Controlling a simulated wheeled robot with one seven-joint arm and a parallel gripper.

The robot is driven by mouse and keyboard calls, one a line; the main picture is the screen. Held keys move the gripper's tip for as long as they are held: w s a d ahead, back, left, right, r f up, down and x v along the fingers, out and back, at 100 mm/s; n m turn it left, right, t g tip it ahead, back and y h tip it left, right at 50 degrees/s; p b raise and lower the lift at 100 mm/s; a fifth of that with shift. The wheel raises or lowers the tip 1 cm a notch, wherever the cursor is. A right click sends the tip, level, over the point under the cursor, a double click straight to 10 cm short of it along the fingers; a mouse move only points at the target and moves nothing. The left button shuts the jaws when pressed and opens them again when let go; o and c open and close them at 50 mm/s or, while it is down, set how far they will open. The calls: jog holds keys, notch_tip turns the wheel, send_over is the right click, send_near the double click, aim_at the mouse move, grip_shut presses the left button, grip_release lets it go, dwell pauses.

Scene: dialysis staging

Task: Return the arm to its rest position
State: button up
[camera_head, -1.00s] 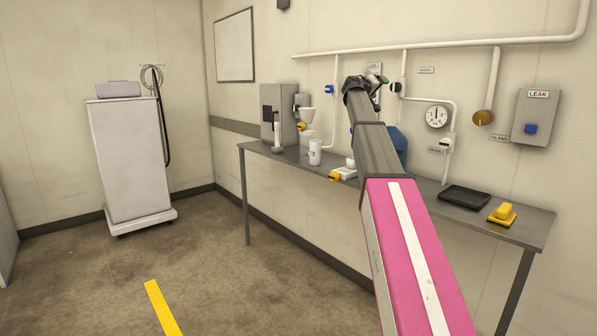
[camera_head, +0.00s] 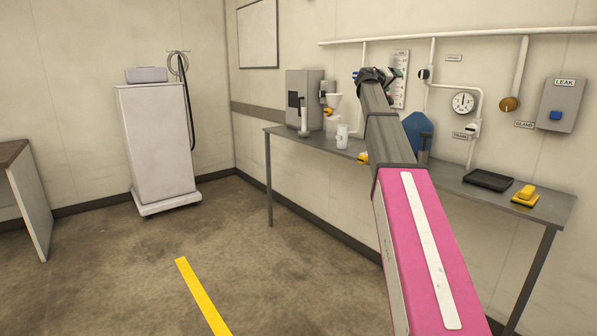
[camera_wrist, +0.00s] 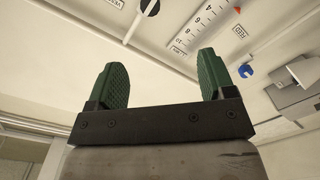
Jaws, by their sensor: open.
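My arm, pink and white nearest the camera and grey farther out, reaches up and forward in front of the steel bench in the head view. My gripper (camera_head: 393,75) is at its far end, above the bench and in front of the wall pipes; its fingers are small there. In the wrist view my gripper (camera_wrist: 160,80) shows two green ribbed fingers held wide apart, with nothing between them. Beyond them are the wall, a scale plate (camera_wrist: 200,25) and a blue knob (camera_wrist: 246,71).
The bench (camera_head: 452,180) holds a grey dispenser (camera_head: 304,98), a white cup (camera_head: 342,137), a blue container (camera_head: 418,132), a black tray (camera_head: 488,179) and a yellow item (camera_head: 525,196). A white wheeled cabinet (camera_head: 158,145) stands left. The floor (camera_head: 120,265) between is clear.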

jog(key=s+a+f+g+y, duration=0.25)
jog(key=s+f, duration=0.25)
jog(key=f, duration=0.9)
jog(key=s+a+f+n+g+y, duration=0.1)
jog(key=s+a+f+y, duration=0.35)
jog(key=f, duration=1.05)
jog(key=s+a+f+g, duration=0.1)
jog(key=s+f, duration=0.6)
jog(key=f, duration=0.7)
jog(key=s+a+f+g+y, duration=0.2)
jog(key=s+a+f, duration=0.2)
jog(key=s+f, duration=0.4)
jog(key=s+a+f+g+y, duration=0.2)
jog(key=s+a+f, duration=0.2)
jog(key=s+f, duration=0.4)
jog(key=s+a+f+g+y, duration=0.2)
jog(key=s+a+f, duration=0.2)
jog(key=s+f, duration=0.5)
jog(key=s, duration=0.4)
jog(key=shift+s+y, duration=0.3)
jog(key=shift+y, duration=0.1)
